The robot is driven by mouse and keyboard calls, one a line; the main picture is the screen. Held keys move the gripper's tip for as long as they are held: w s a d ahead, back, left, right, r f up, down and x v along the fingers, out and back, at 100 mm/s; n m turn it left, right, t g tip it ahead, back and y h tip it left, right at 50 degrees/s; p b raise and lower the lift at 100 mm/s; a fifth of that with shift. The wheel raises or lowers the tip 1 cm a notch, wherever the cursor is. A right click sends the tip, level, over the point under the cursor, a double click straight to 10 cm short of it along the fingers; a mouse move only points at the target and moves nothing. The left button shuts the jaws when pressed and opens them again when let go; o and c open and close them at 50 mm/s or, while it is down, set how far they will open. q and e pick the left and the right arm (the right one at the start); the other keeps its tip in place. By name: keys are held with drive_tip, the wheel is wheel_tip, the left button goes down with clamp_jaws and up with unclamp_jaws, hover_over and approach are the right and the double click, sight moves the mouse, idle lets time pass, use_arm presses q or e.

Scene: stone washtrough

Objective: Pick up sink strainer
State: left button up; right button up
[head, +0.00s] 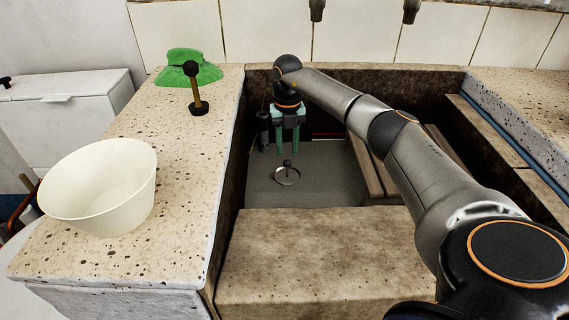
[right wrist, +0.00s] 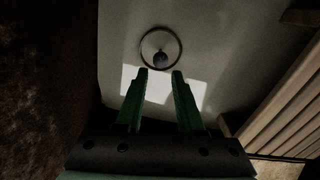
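The sink strainer (head: 287,176) is a small round metal disc with a dark knob, lying on the grey floor of the trough. In the right wrist view the strainer (right wrist: 161,48) shows as a ring with a dark knob in its middle, just beyond the fingertips. My right gripper (head: 287,150) points down inside the trough above the strainer, its green fingers apart and empty. In the right wrist view the right gripper (right wrist: 161,74) has a clear gap between its fingers. My left gripper is not in view.
The stone trough walls (head: 315,225) stand around the strainer. A slatted wooden piece (head: 375,175) is to its right inside the trough.

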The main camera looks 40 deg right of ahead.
sight(287, 167)
wheel_tip(287, 167, down, 4)
drive_tip(key=shift+f+b, duration=0.25)
drive_tip(key=shift+b, duration=0.4)
wheel_tip(287, 167, down, 5)
drive_tip(key=b, duration=0.3)
drive_tip(key=shift+w+d+f, duration=0.1)
drive_tip(key=shift+w+d, duration=0.05)
clamp_jaws()
